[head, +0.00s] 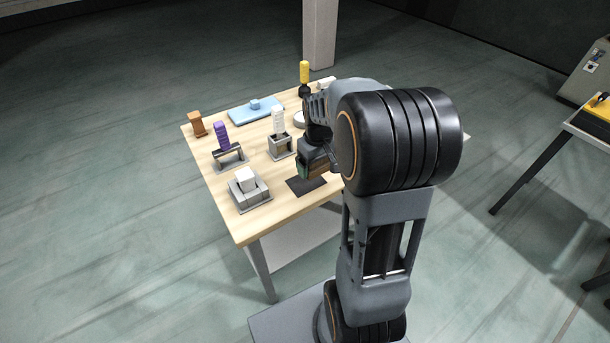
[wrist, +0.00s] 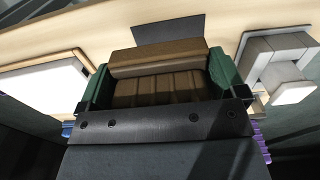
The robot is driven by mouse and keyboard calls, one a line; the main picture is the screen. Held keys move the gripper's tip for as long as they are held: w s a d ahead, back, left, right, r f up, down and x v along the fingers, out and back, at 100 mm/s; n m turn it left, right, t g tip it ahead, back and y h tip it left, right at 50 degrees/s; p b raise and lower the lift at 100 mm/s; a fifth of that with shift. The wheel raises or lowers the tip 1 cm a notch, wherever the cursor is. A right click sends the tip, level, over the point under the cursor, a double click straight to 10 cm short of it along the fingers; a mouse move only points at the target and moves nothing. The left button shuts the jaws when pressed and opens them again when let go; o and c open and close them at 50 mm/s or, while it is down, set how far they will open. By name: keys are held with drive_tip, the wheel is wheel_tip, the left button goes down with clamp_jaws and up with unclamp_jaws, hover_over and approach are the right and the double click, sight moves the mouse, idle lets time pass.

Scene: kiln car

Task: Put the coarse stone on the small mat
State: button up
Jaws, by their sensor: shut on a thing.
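My gripper (wrist: 160,80) is shut on a brown, ridged block, the coarse stone (wrist: 158,88), between its green finger pads. In the head view my gripper (head: 316,170) is over the table's near right part, and my arm hides much of it. The small mat is a dark flat rectangle (head: 303,187) on the table, just below and in front of the gripper. It also shows in the wrist view as a dark grey patch (wrist: 168,29) just beyond the stone. The stone appears held above the table, apart from the mat; the exact height is unclear.
On the wooden table (head: 262,222) stand a grey holder with a white block (head: 247,183), a purple block on a grey stand (head: 222,138), a holder with a white piece (head: 279,140), an orange-brown block (head: 196,124), a light blue tray (head: 240,115) and a yellow-handled tool (head: 304,72).

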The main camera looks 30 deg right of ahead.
hover_over(306, 182)
wheel_tip(306, 182, down, 5)
drive_tip(key=shift+f, duration=1.6)
drive_tip(key=shift+f+b, duration=0.2)
drive_tip(key=shift+b, duration=0.1)
drive_tip(key=o, duration=0.6)
drive_tip(key=shift+r, duration=0.1)
